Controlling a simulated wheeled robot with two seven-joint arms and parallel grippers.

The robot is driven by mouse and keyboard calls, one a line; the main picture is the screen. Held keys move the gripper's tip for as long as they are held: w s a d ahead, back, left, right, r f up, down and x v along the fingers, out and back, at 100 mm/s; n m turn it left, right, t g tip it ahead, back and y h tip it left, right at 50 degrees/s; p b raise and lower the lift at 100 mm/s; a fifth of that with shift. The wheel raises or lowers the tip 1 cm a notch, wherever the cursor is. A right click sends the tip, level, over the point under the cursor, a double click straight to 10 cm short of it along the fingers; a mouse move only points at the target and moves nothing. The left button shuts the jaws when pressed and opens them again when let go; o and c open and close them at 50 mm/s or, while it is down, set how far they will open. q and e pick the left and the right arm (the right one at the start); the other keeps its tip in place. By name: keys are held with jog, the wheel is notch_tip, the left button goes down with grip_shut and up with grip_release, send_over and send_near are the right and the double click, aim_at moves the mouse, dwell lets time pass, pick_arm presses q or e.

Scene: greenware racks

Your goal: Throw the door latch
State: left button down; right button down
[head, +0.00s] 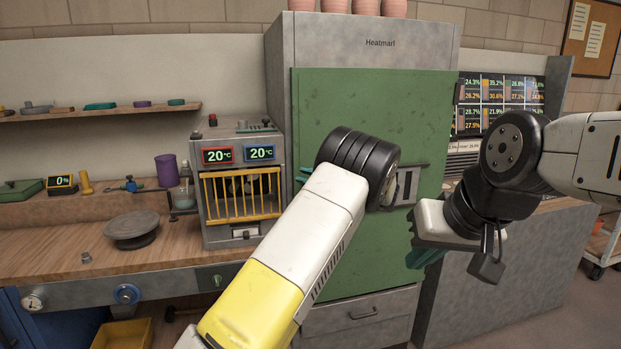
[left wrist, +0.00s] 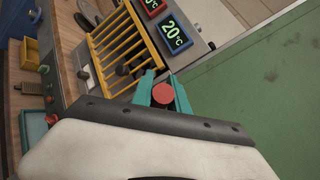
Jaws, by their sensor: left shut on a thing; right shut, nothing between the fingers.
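The green door (head: 385,100) of the tall grey Heatmarl cabinet (head: 365,45) stands upright and looks closed. A grey metal bracket (head: 405,185) sits on the door at mid height, partly behind my left wrist. My left gripper (head: 304,174) is near the door's left edge, with only a bit of its teal fingers showing in the head view. In the left wrist view its teal fingers are shut on a round red knob (left wrist: 163,94). What the knob joins to is hidden. My right gripper (head: 427,256) is shut and empty, in front of the door's lower right.
A small oven with yellow bars (head: 241,195) and 20°C displays stands left of the cabinet on a wooden bench (head: 60,255). Clay pots (head: 365,7) stand on the cabinet. A drawer (head: 360,312) is below the door.

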pick_arm(q)
jog(key=shift+r, duration=0.15)
jog(key=shift+w+a+r+m+g+h, duration=0.2)
jog(key=shift+w+r+m+g+h, duration=0.1)
jog(key=shift+w+m+g+h, duration=0.35)
jog(key=shift+w+a+r+m+g+h, duration=0.2)
jog(key=shift+w+r+m+g+h, duration=0.05)
jog(key=shift+w+m+g+h, duration=0.35)
jog(key=shift+w+a+r+m+g+h, duration=0.2)
jog(key=shift+w+r+m+g+h, duration=0.1)
jog(key=shift+w+m+g+h, duration=0.3)
jog(key=c, duration=1.3)
grip_release()
